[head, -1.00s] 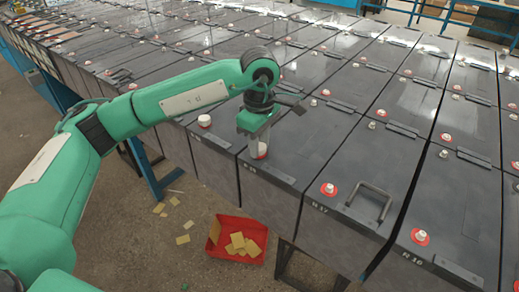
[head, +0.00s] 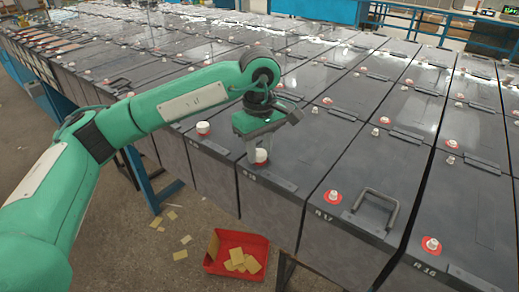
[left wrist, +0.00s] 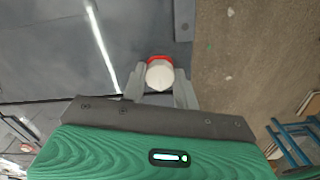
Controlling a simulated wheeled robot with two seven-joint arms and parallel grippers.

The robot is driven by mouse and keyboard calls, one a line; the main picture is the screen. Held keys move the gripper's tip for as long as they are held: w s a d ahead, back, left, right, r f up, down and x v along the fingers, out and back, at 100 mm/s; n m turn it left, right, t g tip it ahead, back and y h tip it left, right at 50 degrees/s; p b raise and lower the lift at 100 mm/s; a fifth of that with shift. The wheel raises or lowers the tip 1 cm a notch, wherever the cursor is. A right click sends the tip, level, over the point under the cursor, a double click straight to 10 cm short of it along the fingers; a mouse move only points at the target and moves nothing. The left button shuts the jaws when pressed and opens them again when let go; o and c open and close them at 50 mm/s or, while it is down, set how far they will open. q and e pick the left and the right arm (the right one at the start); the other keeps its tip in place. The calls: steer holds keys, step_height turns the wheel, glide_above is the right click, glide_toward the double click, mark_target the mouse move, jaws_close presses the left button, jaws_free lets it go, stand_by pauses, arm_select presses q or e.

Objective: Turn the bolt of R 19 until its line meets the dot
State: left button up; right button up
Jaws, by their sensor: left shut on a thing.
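My left gripper (head: 259,149) points down at the front end of a dark battery and is shut on its white bolt (head: 261,156). In the left wrist view the bolt (left wrist: 160,73) sits between the two fingers (left wrist: 159,90), with a red ring (left wrist: 159,60) around its far side. The label (head: 250,178) of this battery is too small to read surely; the neighbours to the right look marked R 17 (head: 323,215) and R 16 (head: 424,269). I cannot make out the bolt's line or a dot. My right gripper is not in view.
A battery with a black handle (head: 377,207) stands to the right. A taller white cap (head: 203,128) stands on the battery to the left. A red bin (head: 262,255) with yellowish pieces is on the floor below, with more pieces scattered beside it.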

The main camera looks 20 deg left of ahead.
arm_select(q)
steer(key=o, duration=1)
